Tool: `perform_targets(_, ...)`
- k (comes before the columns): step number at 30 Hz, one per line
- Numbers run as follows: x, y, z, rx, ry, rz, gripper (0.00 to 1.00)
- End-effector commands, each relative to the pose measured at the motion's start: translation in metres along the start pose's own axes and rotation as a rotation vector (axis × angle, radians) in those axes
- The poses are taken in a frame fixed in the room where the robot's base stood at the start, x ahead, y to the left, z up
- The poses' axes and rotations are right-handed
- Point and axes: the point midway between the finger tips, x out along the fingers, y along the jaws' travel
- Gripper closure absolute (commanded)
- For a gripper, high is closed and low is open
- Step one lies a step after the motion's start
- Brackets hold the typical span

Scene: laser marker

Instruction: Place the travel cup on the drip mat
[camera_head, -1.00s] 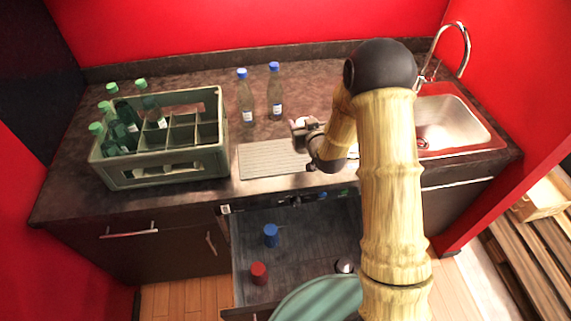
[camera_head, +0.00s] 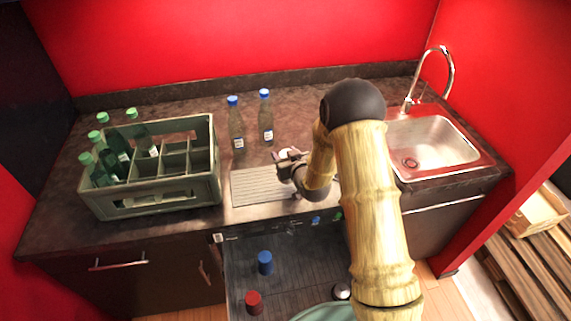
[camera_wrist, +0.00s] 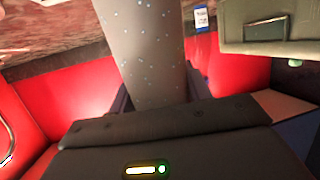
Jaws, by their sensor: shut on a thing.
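The travel cup, a grey speckled cylinder (camera_wrist: 155,50), fills the middle of the wrist view between the fingers of my gripper (camera_wrist: 160,98). My gripper is shut on it. In the head view only a small pale part of the cup (camera_head: 287,153) shows beside my gripper (camera_head: 290,161), and its base is hidden. The drip mat (camera_head: 258,188) is a light grey ribbed rectangle on the counter. My gripper is over the right part of the mat, and my arm hides its right end. I cannot tell whether the cup touches the mat.
A grey-green crate (camera_head: 152,206) with several green-capped bottles stands left of the mat. Two blue-capped bottles (camera_head: 237,130) (camera_head: 266,122) stand behind it. The sink (camera_head: 432,142) is at the right. Below the counter front, an open rack holds a blue cup (camera_head: 265,262) and a red cup (camera_head: 253,302).

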Motion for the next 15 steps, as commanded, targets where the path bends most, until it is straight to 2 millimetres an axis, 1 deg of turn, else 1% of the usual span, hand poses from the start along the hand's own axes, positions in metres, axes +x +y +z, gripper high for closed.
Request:
perform_targets(11,0.002,0.000,0.004,0.000,0.002,0.001,0.78)
perform_targets(15,0.004,0.000,0.015,0.000,-0.002,0.000,0.78)
